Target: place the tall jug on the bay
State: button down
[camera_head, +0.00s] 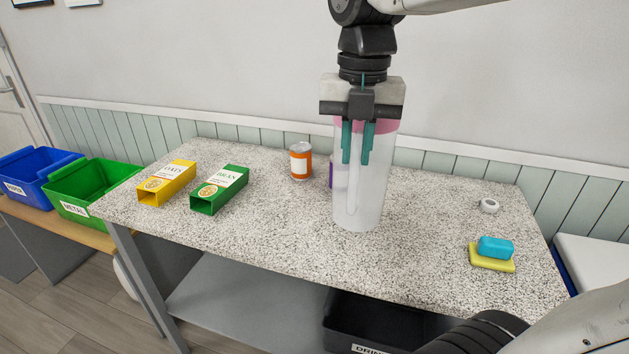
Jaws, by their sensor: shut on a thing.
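The tall jug (358,205) is a translucent whitish vessel with a pink band near its top. It stands upright in front of the speckled table's middle. My gripper (356,158) comes down from above and its teal fingers are shut on the jug's upper part. Whether the jug's base touches the table or hangs just above it, I cannot tell. No spot is clearly marked as the bay. A black crate (345,325) with a partly hidden label beginning "DRIN" sits below the table's front edge.
A purple item is partly hidden behind the jug. The front middle is clear.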

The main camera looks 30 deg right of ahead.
jog(key=w+a+f, duration=0.2)
jog(key=w, duration=0.5)
jog(key=w+a+f, duration=0.2)
jog(key=w+f, duration=0.1)
jog(key=w, duration=0.5)
jog(key=shift+w+a, duration=0.15)
jog(key=shift+a, duration=0.1)
jog(key=shift+f, duration=0.1)
jog(key=c, duration=1.4)
grip_release()
jog(key=shift+o, duration=0.2)
notch_tip(320, 180, up, 12)
